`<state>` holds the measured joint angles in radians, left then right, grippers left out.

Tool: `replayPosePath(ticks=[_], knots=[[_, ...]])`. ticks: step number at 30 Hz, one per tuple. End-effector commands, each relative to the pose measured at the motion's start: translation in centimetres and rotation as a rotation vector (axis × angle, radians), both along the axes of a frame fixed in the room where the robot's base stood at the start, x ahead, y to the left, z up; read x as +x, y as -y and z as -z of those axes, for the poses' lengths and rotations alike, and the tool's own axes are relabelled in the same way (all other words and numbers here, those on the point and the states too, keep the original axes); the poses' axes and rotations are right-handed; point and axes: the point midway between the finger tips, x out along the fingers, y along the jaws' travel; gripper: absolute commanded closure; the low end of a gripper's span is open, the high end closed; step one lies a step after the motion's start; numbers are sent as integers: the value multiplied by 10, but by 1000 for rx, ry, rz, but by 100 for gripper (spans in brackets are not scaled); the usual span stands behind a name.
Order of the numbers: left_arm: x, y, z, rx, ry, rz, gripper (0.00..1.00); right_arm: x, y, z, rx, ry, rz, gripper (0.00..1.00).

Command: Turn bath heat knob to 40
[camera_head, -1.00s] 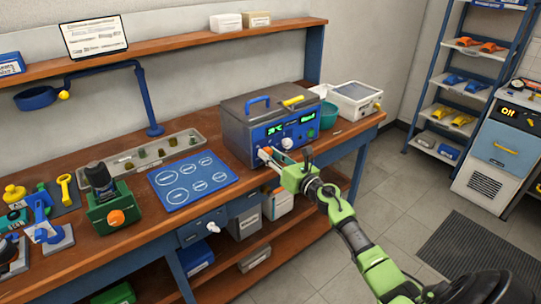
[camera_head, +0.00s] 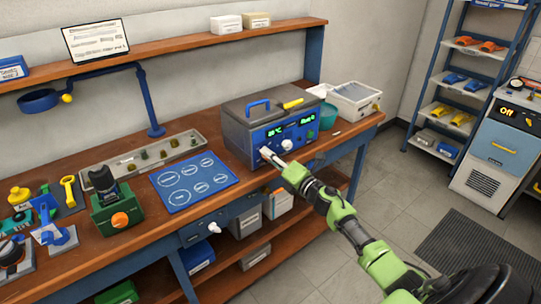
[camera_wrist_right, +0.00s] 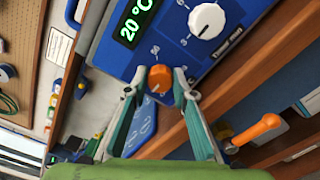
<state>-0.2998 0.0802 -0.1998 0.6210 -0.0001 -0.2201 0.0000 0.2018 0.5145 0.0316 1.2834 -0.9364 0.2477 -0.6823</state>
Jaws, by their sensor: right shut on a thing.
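The bath (camera_head: 238,133) is a grey box with a blue front panel, standing on the wooden bench. In the right wrist view its green display (camera_wrist_right: 135,20) reads 20 °C. The orange heat knob (camera_wrist_right: 159,77) sits low on the panel with a numbered scale around it. My right gripper (camera_wrist_right: 159,84) is shut on this knob, one finger on each side. In the head view my right gripper (camera_head: 269,156) reaches the panel's lower left and hides the knob. A white timer knob (camera_wrist_right: 206,20) is beside it. My left gripper is not in view.
A blue mat with circles (camera_head: 193,182) lies left of the bath.

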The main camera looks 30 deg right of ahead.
Motion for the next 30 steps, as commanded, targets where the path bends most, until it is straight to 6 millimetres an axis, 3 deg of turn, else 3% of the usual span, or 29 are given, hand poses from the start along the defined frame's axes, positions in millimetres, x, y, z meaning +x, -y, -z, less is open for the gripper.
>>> replayPosePath(ticks=[18, 30], knots=[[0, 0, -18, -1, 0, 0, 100, 0, 1, 0, 541, -44, 2, 97], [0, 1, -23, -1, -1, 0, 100, 0, 1, 0, 712, -56, 1, 97]])
